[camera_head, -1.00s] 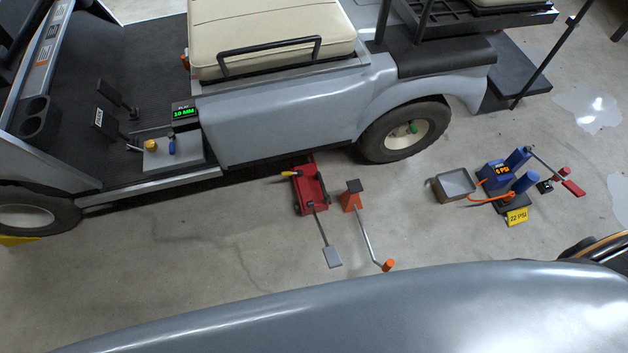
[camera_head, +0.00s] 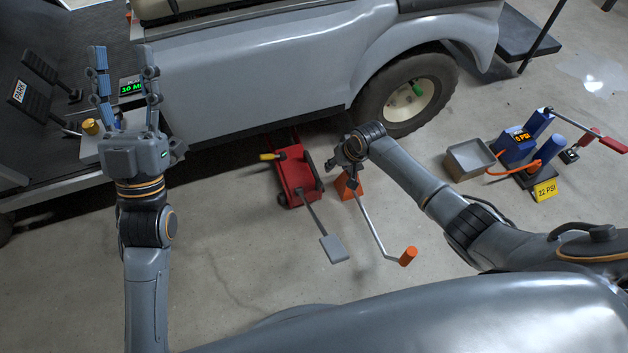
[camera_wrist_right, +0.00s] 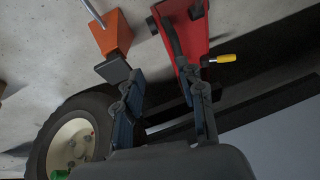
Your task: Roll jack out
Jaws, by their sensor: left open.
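The red floor jack (camera_head: 290,178) lies on the concrete beside the cart, its far end under the cart's side. It has a yellow-gripped lever (camera_head: 270,156) and a rod to a grey pedal (camera_head: 334,248). My right gripper (camera_head: 335,164) is above the floor just right of the jack. In the right wrist view the gripper (camera_wrist_right: 166,80) has its fingers apart, one overlapping the red jack (camera_wrist_right: 187,45); contact cannot be told. My left gripper (camera_head: 122,55) is open and empty, raised before the cart's floor.
An orange stand (camera_head: 348,188) with a crank ending in an orange knob (camera_head: 408,256) is close right of the jack. The cart's wheel (camera_head: 408,92) is behind it. A grey tray (camera_head: 470,158) and blue pump (camera_head: 516,148) are at right. Floor left of the jack is clear.

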